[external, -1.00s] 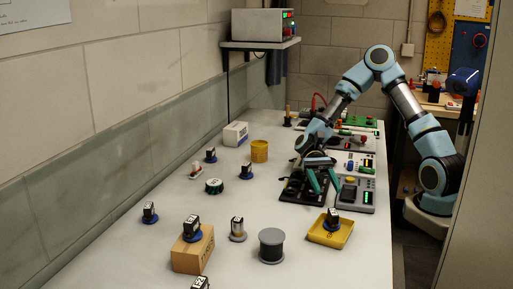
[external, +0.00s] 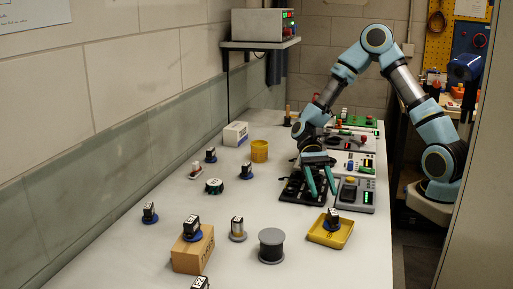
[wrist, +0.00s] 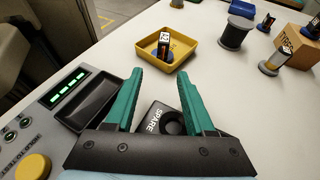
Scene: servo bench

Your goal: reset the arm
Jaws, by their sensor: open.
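My gripper (external: 320,188) hangs over the black panel (external: 291,193) on the bench, its two teal fingers pointing down. In the wrist view my gripper (wrist: 160,82) is open, its fingers spread with nothing gripped. A black piece marked SPARE (wrist: 152,115) with a round opening shows between and below the fingers, partly hidden by the gripper body. My arm rises from its base on the right, bends at a high elbow and comes down to the gripper. I cannot tell the exact height of the fingertips above the panel.
A yellow tray (external: 325,238) holding a small labelled servo (external: 332,218) stands in front of my gripper. A grey spool (external: 271,246) and a cardboard box (external: 193,252) stand to its left. A grey unit with green lights (external: 355,195) is close on the right. The bench's left middle has free room.

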